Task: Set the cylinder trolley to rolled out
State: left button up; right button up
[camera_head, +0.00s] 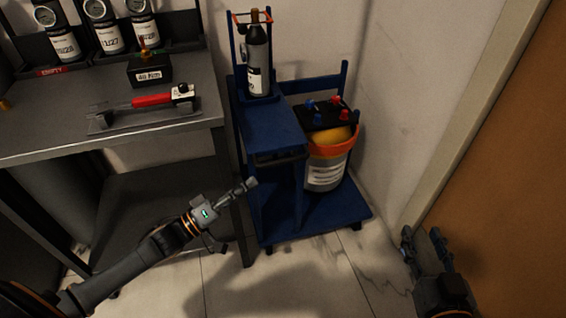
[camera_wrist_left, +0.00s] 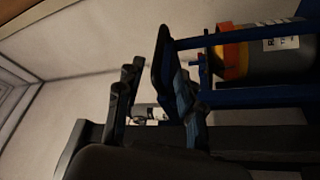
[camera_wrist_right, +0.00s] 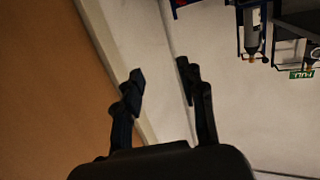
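The blue cylinder trolley (camera_head: 275,130) stands against the back wall, right of the grey bench. A dark gas cylinder (camera_head: 257,60) stands upright on its raised back-left part. An orange-rimmed bucket (camera_head: 327,172) sits on its low deck. My left gripper (camera_head: 239,212) is open and empty, just left of and in front of the trolley. Blue trolley framing (camera_wrist_left: 235,98) shows beyond its fingers in the left wrist view; contact is unclear. My right gripper (camera_head: 421,235) is open and empty, right of the trolley and apart from it.
The bench (camera_head: 120,130) with gauges (camera_head: 105,25), a small labelled box (camera_head: 149,72) and a red-handled tool (camera_head: 150,101) borders the trolley's left side. A brown door (camera_head: 510,170) is at right. Tiled floor (camera_head: 300,275) in front of the trolley is clear.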

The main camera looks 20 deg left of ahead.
aim_at(283, 160)
pick_arm(q)
jog(key=b+x, duration=0.2)
jog(key=x, duration=0.8)
jog(key=shift+w+d+r, duration=0.2)
jog(key=shift+w+d, duration=0.2)
jog(key=shift+w, duration=0.1)
grip_shut()
pick_arm(e)
notch_tip(283, 160, up, 10)
jog(key=a+t+y, duration=0.1)
jog(key=t+y, duration=0.1)
jog(key=t, duration=0.3)
jog(key=shift+s+a+t, duration=0.15)
jog(key=shift+s+t, duration=0.2)
jog(key=shift+t, duration=0.05)
jog(key=shift+f, duration=0.1)
